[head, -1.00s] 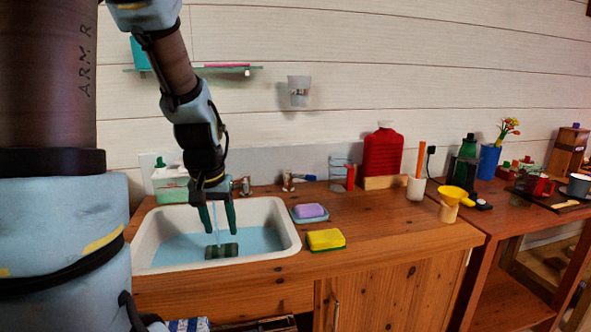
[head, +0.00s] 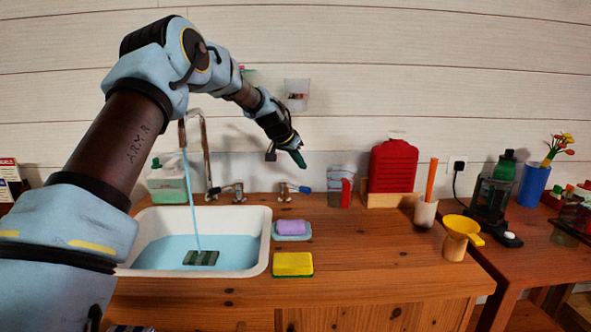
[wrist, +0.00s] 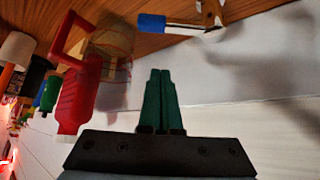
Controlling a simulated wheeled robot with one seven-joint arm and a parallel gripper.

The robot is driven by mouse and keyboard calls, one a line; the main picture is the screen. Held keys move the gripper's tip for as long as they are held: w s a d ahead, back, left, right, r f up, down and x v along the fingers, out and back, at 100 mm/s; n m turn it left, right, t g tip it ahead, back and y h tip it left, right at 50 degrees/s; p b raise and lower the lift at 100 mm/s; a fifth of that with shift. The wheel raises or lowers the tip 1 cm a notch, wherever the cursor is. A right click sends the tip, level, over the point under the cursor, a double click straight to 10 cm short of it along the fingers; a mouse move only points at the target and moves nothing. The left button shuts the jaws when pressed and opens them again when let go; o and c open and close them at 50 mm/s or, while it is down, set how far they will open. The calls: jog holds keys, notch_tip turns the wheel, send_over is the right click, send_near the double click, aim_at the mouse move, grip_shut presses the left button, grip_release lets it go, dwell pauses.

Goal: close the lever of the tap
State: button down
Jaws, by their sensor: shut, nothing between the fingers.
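The tap's tall spout (head: 207,140) stands behind the sink, and water runs from it into the basin. A lever with a blue tip (head: 301,189) points right on the counter, right of the spout. Another metal lever (head: 227,189) with a dark tip points left, nearer the spout. My gripper (head: 298,158) is shut and empty, in the air above the blue-tipped lever and apart from it. In the wrist view my green fingers (wrist: 158,100) are together, and the blue-tipped lever (wrist: 165,24) shows beyond them, upside down.
The white sink (head: 262,240) holds water and a dark green block (head: 201,258). Right of it lie a purple soap (head: 291,227) and a yellow sponge (head: 293,264). A glass (head: 338,188) and red bottle (head: 393,166) stand right of the lever.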

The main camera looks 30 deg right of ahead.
aim_at(294, 187)
jog(key=p+x, duration=0.3)
jog(key=x, duration=0.5)
jog(key=shift+d+f, duration=0.2)
jog(key=shift+s+a+r+p, duration=0.1)
jog(key=shift+a+p, duration=0.1)
jog(key=shift+a, duration=0.2)
jog(key=shift+s+a+p, duration=0.1)
jog(key=shift+a+p, duration=0.05)
jog(key=shift+a, duration=0.2)
jog(key=shift+s+a+p, duration=0.3)
jog(key=shift+a, duration=0.25)
jog(key=shift+s+a+p, duration=0.25)
jog(key=shift+s+a, duration=0.05)
jog(key=shift+a, duration=0.25)
jog(key=shift+a+f+b, duration=0.1)
jog(key=shift+f+b, duration=0.1)
jog(key=shift+b, duration=0.1)
